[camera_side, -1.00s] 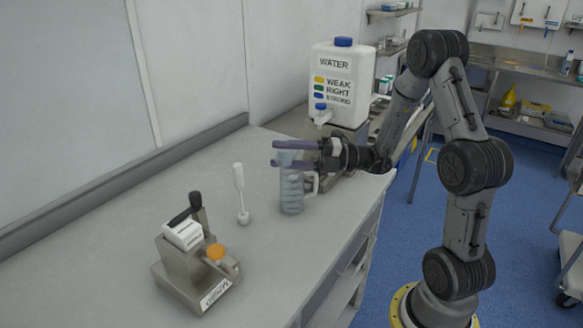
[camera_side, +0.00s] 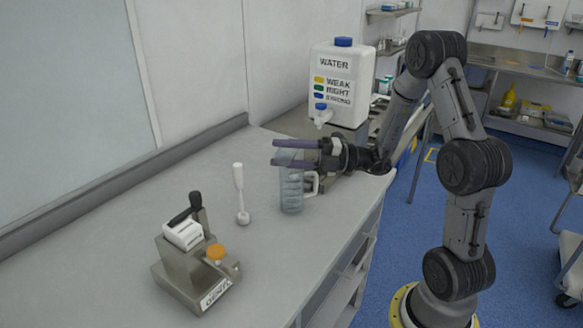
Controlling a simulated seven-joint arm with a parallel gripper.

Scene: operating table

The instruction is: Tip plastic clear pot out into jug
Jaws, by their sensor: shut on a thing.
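The jug (camera_side: 291,194) is clear with a pale handle on its right side. It stands upright on the grey worktop. My gripper (camera_side: 283,154) comes in from the right, with its two purple fingers level over the jug's top. It is shut on the clear plastic pot (camera_side: 287,154), which shows only faintly between the fingers. The pot is at the jug's mouth. I cannot tell its exact tilt or what is in it.
A white water container (camera_side: 342,85) with a blue cap and tap stands behind my gripper. A white stirrer (camera_side: 240,190) stands left of the jug. A metal device (camera_side: 192,265) with an orange-topped part sits at the front left. The worktop (camera_side: 120,225) is clear at left.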

